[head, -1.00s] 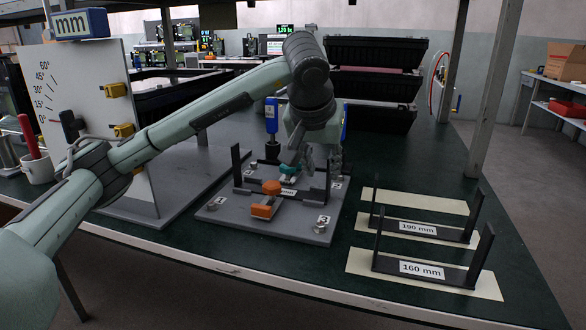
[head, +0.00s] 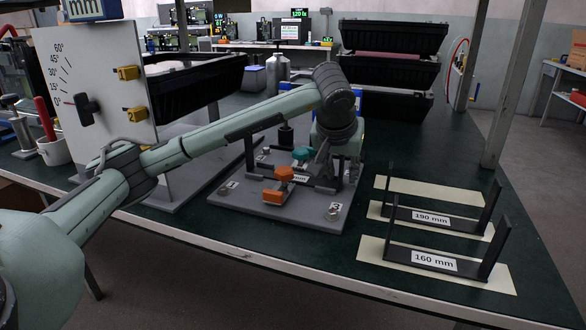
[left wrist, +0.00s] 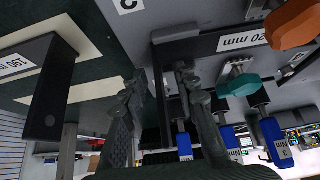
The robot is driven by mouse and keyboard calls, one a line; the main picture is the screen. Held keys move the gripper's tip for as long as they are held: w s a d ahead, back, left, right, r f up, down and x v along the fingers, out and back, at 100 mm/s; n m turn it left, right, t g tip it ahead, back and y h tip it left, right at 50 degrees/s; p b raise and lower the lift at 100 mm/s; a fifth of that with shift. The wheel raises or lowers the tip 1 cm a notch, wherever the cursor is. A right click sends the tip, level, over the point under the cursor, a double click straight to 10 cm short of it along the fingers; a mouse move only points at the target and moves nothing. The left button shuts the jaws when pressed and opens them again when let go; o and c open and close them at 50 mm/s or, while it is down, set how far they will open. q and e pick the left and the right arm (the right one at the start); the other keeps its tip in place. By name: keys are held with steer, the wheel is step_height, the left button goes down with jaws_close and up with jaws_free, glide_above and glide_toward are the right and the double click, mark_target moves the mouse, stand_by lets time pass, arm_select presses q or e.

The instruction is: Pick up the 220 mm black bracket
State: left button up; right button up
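The 220 mm black bracket (head: 251,160) sits on the grey fixture plate; its left upright and part of its labelled base show in the head view. My left gripper (head: 325,158) is over the plate's right side, at the bracket's right end, and hides much of that end. In the left wrist view, the bracket's base (left wrist: 200,46) carries a partly cut-off, upside-down label. The two fingers of my left gripper (left wrist: 160,92) are apart, with a black upright of the bracket between them. I cannot tell whether they touch it. My right gripper is not in view.
An orange-handled clamp (head: 278,196) and a teal-handled clamp (head: 302,154) stand near the bracket. The 190 mm bracket (head: 460,226) and 160 mm bracket (head: 462,270) stand on pale strips to the right. An angle board (head: 95,90) stands left; black housings (head: 385,75) are behind.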

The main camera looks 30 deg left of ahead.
arm_select(q)
jaws_close()
steer(key=shift+r, duration=0.1)
